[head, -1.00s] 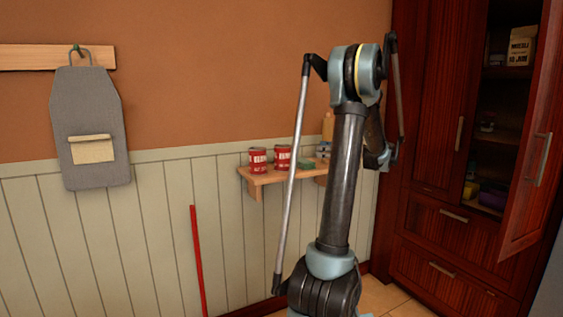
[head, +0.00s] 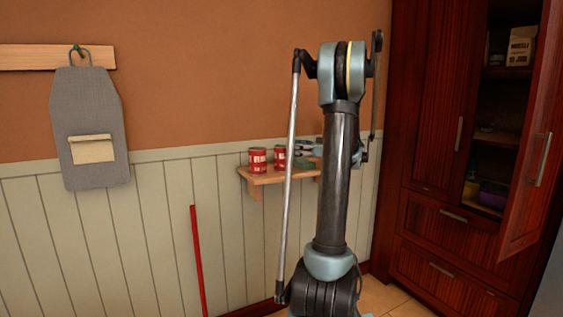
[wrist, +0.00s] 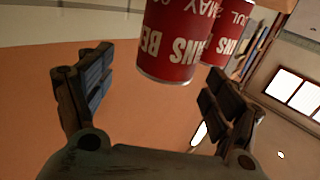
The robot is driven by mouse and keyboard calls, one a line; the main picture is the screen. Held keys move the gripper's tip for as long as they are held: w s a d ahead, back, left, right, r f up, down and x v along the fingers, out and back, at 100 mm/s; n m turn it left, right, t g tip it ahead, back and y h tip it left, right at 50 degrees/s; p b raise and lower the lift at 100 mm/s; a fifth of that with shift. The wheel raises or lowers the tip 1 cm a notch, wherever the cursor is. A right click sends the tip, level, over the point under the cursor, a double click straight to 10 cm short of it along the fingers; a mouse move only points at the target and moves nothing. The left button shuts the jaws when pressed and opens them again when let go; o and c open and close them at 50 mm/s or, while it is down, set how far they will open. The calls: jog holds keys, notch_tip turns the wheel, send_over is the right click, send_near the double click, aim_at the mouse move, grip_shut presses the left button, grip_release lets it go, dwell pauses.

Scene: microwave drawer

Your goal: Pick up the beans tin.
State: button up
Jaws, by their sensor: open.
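Two red tins with white lettering stand on a small wooden wall shelf (head: 262,176) in the head view, a left tin (head: 257,160) and a right tin (head: 279,157). My gripper (head: 304,149) is just right of the right tin, partly hidden by my arm. In the wrist view the lettering is upside down and reads as beans on the nearer tin (wrist: 174,42). The second tin (wrist: 229,38) is partly hidden behind it. My gripper (wrist: 160,82) is open and empty. The nearer tin shows between and beyond its fingers.
A green item (head: 303,165) lies on the shelf, mostly hidden by my arm. A tall dark red cabinet (head: 430,130) with an open door (head: 530,150) stands at the right. The wall above the shelf is clear.

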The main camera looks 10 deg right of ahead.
aim_at(283, 145)
jog(key=x, duration=0.5)
jog(key=shift+s+a+f, duration=0.1)
jog(key=shift+s, duration=0.25)
jog(key=c, duration=1.6)
